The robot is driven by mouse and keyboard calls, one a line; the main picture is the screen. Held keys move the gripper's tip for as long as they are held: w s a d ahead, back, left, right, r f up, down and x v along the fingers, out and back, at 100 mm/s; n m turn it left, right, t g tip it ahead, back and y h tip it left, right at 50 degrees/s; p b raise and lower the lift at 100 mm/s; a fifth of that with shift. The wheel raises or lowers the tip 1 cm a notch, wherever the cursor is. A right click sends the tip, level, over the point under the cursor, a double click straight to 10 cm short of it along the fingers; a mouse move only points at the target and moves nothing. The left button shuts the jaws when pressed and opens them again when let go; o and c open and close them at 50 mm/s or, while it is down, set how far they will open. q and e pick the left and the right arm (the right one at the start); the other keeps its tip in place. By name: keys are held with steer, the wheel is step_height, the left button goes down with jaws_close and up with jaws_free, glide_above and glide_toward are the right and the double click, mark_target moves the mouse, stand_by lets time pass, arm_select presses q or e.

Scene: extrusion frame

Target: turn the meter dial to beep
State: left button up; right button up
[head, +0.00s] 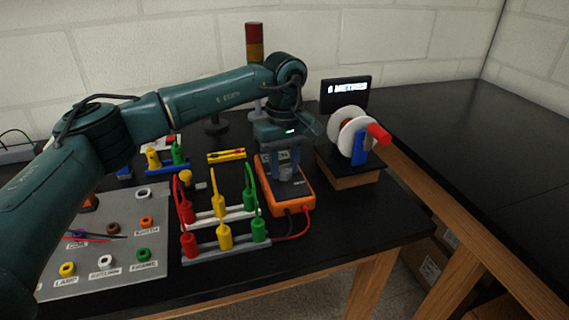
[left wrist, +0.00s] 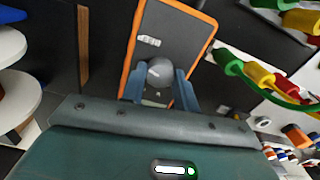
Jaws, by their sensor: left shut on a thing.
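The orange and dark grey meter (head: 299,200) lies on the black bench. It also shows in the left wrist view (left wrist: 172,35), face toward the camera. My left gripper (head: 285,173) reaches down over the meter from above. In the left wrist view its two blue fingers stand on either side of the round grey dial (left wrist: 158,72), and the gripper is shut on it. In the head view the fingers hide part of the meter's face and screen, so the dial's setting cannot be read. My right gripper is not in view.
A white spool (head: 347,128) on a stand is just right of the meter. Racks with red, yellow and green plugs (head: 225,236) stand to its left, with leads reaching the meter. A labelled grey panel (head: 135,270) is farther left. A small display (head: 345,94) stands behind.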

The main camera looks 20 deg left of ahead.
mark_target(284, 169)
arm_select(q)
steer(key=shift+m, duration=1.1)
steer(key=o, duration=1)
steer(key=shift+r, duration=0.15)
step_height(284, 169, up, 13)
steer(key=shift+s, duration=0.1)
